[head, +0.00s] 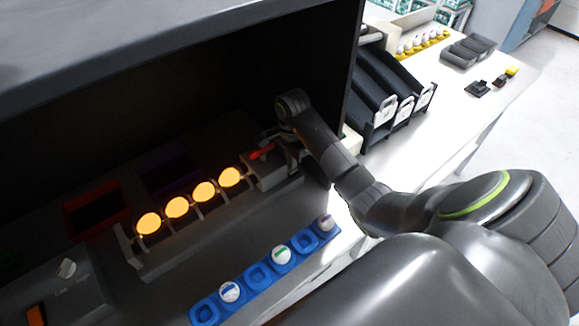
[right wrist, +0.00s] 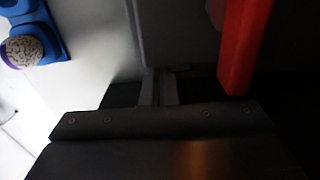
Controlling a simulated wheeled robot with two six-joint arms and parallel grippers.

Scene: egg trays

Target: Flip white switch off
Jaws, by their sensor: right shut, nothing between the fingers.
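A white switch knob (head: 67,268) sits on a dark grey box (head: 75,295) at the lower left of the head view, with faint lettering beside it. My right gripper (head: 290,146) is far from it, inside the dark cabinet at the right end of the row of glowing eggs. In the right wrist view its fingers (right wrist: 158,88) are together and hold nothing. A red lever (head: 262,152) is just left of the gripper; it looms close in the right wrist view (right wrist: 243,45). I cannot tell whether they touch. My left gripper is out of view.
Several glowing eggs (head: 204,192) stand in a row on a holder in the cabinet (head: 200,70). A blue egg tray (head: 258,273) with a few marked eggs lies in front. An orange button (head: 36,315) is near the white switch. Black sloped racks (head: 385,85) stand right.

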